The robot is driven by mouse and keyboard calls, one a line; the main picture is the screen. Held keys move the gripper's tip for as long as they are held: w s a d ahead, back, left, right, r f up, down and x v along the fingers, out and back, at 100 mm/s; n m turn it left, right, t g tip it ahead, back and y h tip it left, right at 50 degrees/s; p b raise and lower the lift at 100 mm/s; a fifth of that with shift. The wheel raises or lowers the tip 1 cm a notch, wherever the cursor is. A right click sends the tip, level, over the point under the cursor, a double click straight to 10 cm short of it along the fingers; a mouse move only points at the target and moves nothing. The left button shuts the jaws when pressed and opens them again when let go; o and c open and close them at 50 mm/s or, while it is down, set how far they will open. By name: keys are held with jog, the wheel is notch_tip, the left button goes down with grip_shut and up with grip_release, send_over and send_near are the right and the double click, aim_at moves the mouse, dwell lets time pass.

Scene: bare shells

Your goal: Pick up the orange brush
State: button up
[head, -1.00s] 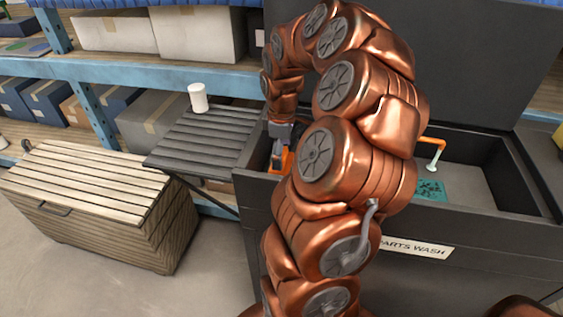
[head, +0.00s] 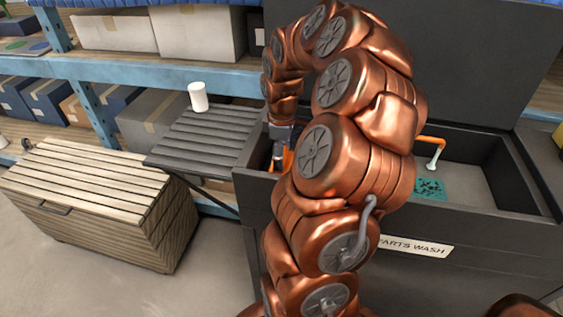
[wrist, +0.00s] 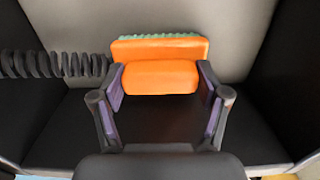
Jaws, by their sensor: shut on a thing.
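The orange brush (wrist: 160,75) shows in the wrist view as an orange block with a green bristle edge along its far side. My gripper (wrist: 161,82) has its two fingers at the left and right ends of the brush, closed on it. In the head view my gripper (head: 279,155) reaches down into the left part of the dark parts washer (head: 470,235), mostly hidden behind my copper arm. Only a bit of orange shows beside it there. I cannot tell whether the brush touches the basin floor.
A black ribbed hose (wrist: 50,65) lies left of the brush. The washer's dark walls rise close on both sides. An orange spout (head: 433,150) and a teal patterned pad (head: 430,189) are in the basin's right part. A white cup (head: 198,97) stands on the slatted side shelf (head: 205,140).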

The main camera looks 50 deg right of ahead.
notch_tip(320, 180, up, 10)
jog(key=shift+b, duration=0.55)
